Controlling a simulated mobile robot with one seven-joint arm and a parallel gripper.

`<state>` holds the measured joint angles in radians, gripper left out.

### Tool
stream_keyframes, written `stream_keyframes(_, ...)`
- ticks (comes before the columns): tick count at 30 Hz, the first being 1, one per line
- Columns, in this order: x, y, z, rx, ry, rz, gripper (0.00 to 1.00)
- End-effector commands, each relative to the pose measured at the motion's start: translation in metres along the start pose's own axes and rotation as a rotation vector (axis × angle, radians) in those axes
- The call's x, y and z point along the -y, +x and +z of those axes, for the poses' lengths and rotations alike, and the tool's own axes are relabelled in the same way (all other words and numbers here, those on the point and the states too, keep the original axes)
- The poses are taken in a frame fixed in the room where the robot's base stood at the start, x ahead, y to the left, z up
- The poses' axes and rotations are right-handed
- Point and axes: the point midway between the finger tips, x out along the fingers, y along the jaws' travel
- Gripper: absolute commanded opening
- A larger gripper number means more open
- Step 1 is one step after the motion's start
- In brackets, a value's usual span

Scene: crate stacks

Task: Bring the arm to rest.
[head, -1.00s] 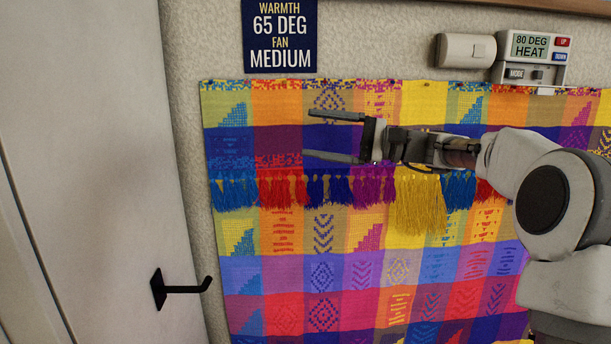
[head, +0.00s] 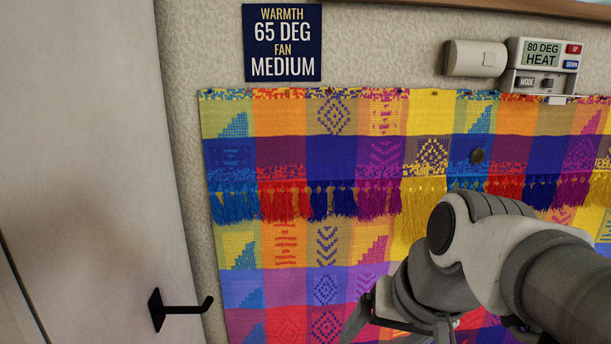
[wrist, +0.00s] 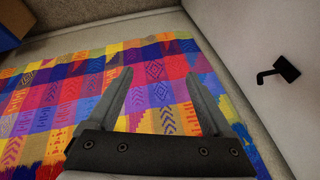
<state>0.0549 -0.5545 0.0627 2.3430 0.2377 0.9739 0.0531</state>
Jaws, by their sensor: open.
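My arm folds in front of the lower right of the head view, over a colourful woven cloth (head: 290,160) on the wall. Part of my gripper (head: 372,318) shows low in that view, partly hidden by my own arm. In the wrist view my gripper (wrist: 159,95) has its two fingers spread apart with nothing between them. The cloth (wrist: 85,90) lies beyond the fingers there. I see no contact between the fingers and anything.
A black hook (head: 178,308) sticks out from the pale panel (head: 90,150) at left; it also shows in the wrist view (wrist: 278,72). A sign (head: 283,42) reads 65 DEG, MEDIUM. A control unit (head: 542,65) showing 80 DEG HEAT is at upper right.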

Motion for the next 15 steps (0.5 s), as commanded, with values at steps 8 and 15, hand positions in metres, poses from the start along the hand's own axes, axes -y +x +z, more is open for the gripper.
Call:
stream_keyframes(8, -0.052, -0.016, 0.030, -0.123, -0.194, 0.160, 0.85)
stream_keyframes(15, -0.038, -0.067, 0.009, -0.117, -0.187, 0.157, 0.85)
